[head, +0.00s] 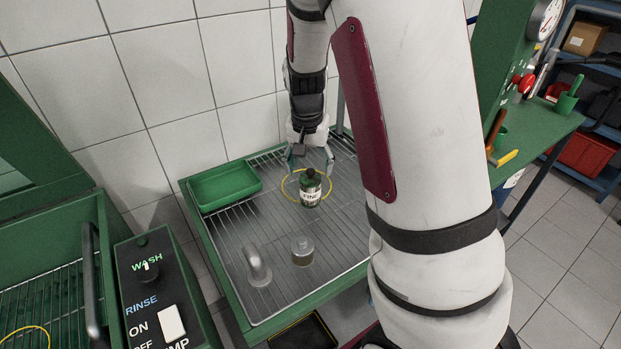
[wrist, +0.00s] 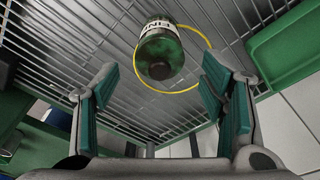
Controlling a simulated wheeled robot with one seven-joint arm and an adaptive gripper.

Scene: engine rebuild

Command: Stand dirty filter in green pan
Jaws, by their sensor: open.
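A dark green canister with a white "FINE" label (head: 311,190), which seems to be the dirty filter, stands upright on the wire rack within a yellow ring. In the wrist view the canister (wrist: 161,52) has a stained green top with a dark round knob. My gripper (head: 309,160) is open and empty, just behind and above the canister in the head view. In the wrist view its teal-padded fingers (wrist: 158,92) are spread wide, with the canister ahead between them. The green pan (head: 224,203) lies at the rack's back left, looking empty; its edge shows in the wrist view (wrist: 290,45).
A control box (head: 160,290) and a green basin are at left. A green bench (head: 540,125) is at right. The rack between pan and canister is clear.

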